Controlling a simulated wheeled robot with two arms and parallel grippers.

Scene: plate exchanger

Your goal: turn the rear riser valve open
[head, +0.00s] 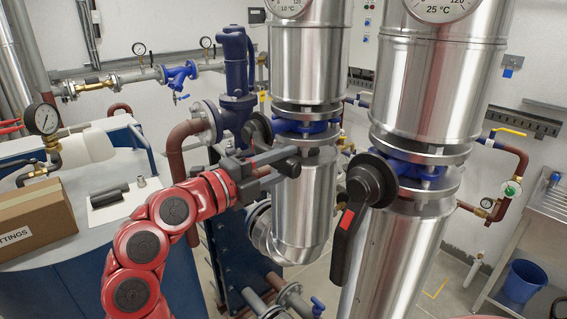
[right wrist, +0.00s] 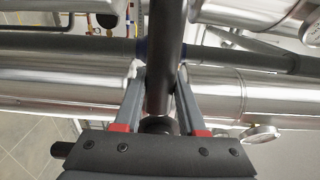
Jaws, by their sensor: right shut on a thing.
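The rear riser valve (head: 307,128) is a blue body clamped between steel flanges on the rear silver pipe. Its black hub (head: 258,130) sticks out on the left side. My right gripper (head: 284,160) is just below the hub, in front of the pipe. In the right wrist view, the gripper (right wrist: 160,98) is shut on the dark lever (right wrist: 165,50), which runs between its two fingers. There the lever lies across the line of the silver pipes. In the head view my gripper hides most of this lever. My left gripper is in neither view.
The nearer silver riser (head: 385,265) stands close on the right. Its blue valve (head: 415,168) has a black lever (head: 348,235) with a red mark, hanging down. A cardboard box (head: 35,222) is at far left.

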